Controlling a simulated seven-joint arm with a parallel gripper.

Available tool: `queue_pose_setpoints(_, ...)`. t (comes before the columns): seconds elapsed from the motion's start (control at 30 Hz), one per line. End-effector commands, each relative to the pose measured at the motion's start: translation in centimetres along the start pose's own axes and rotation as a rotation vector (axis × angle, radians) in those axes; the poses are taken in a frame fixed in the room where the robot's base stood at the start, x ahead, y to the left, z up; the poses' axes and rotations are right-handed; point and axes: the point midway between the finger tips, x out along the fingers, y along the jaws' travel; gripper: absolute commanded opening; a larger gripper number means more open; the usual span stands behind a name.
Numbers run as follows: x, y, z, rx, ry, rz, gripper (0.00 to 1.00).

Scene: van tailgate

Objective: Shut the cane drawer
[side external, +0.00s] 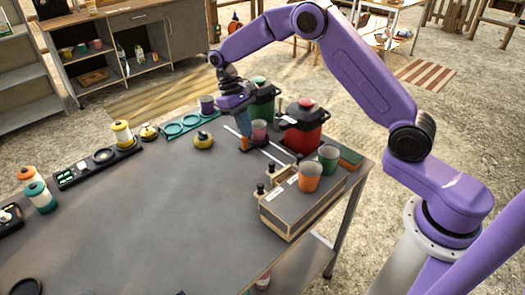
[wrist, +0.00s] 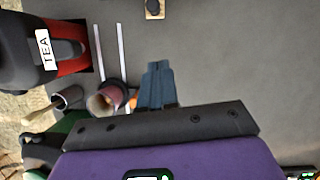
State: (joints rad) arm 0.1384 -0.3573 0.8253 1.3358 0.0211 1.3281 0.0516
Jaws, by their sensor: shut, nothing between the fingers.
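A low wooden drawer box (side external: 291,222) stands near the table's right edge in the side external view. Two small dark knobs show at its left end, with pale labels too small to read. I cannot tell from this view which drawer is the cane one or how far it stands out. In the wrist view, a small tan block with a dark knob (wrist: 154,8) shows at the top edge, part of it cut off. My gripper (wrist: 157,85) is shut and empty, pointing down over the table, apart from the drawer box; it also shows in the side external view (side external: 243,133).
An orange cup (side external: 310,177) and a green cup (side external: 328,159) stand on the box. A red canister (side external: 303,130), labelled TEA in the wrist view, and a green canister (side external: 260,101) stand behind. Two white strips (side external: 272,157) lie between. The table's middle is mostly clear.

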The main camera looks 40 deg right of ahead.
Motion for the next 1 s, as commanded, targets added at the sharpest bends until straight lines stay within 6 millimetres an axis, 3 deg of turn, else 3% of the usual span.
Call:
queue_pose_setpoints(0.3, 6.2, 0.0, 0.1, 0.001, -0.005, 0.001, 0.0)
queue_pose_setpoints(0.63, 7.3, 0.0, 3.1, 0.001, -0.001, 0.0, 0.0)
queue_pose_setpoints(1.0, 7.5, 0.0, 3.7, 0.001, 0.0, -0.001, 0.0)
